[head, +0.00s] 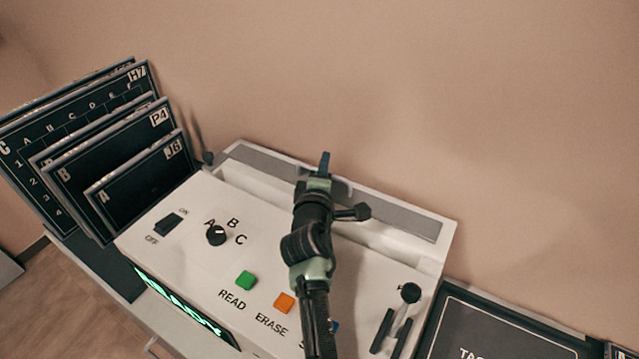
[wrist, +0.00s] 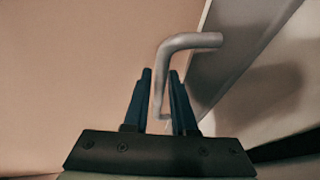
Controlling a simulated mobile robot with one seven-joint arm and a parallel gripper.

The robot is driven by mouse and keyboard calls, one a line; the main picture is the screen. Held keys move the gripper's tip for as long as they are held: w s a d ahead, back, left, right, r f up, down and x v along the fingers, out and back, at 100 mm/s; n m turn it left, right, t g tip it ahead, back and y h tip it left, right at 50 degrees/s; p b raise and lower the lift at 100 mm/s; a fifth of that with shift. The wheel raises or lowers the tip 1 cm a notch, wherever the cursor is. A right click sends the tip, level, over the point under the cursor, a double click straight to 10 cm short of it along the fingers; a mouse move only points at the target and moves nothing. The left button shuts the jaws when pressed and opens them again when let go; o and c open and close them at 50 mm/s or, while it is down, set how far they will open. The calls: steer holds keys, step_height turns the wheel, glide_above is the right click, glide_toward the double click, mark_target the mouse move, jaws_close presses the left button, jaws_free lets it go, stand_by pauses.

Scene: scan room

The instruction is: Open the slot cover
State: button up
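The slot cover (head: 405,217) is a long grey strip along the back edge of the white console, and it looks shut. In the wrist view the grey cover (wrist: 240,45) carries a bent grey bar handle (wrist: 190,41). My gripper (head: 325,160) is over the middle of the cover and hides part of it in the head view. In the wrist view the blue fingers of my gripper (wrist: 160,74) stand apart, one on each side of the handle's long leg. I cannot tell whether either finger touches it.
The white console (head: 190,270) has a black dial (head: 216,236), a green button (head: 246,280), an orange button (head: 284,302) and a black-knobbed lever (head: 410,293). Dark labelled plates (head: 110,160) stand at the left. A dark panel (head: 490,335) lies at the right. The wall rises close behind.

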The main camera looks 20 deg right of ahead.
steer(key=v, duration=1.2)
steer(key=shift+s+a+p, duration=0.1)
steer(key=shift+s+p, duration=0.05)
steer(key=shift+p, duration=0.25)
steer(key=a+r+m+t+y+p, duration=0.1)
steer(key=a+r+m+t, duration=0.25)
steer(key=r, duration=1.05)
steer(key=a+r+m+t+y+p, duration=0.1)
steer(key=a+r+m+t, duration=0.2)
steer(key=r, duration=1.1)
steer(key=s+a+r+m+t+y, duration=0.1)
steer(key=s+a+r+t+y, duration=0.1)
steer(key=s+r, duration=0.3)
steer(key=s+a+r+m+t+y+p, duration=0.1)
steer(key=s+a+r, duration=0.3)
steer(key=r, duration=0.7)
steer(key=s+a+r+m+t+y+p, duration=0.1)
steer(key=s+a+r+m+t+y, duration=0.1)
steer(key=r, duration=0.6)
steer(key=s+a+t, duration=0.1)
steer(key=s+t, duration=0.1)
steer(key=s, duration=0.1)
steer(key=shift+s+a+m+y, duration=0.3)
steer(key=shift+s+m+y, duration=0.05)
steer(key=shift+s+y, duration=0.05)
steer(key=shift+d, duration=0.1)
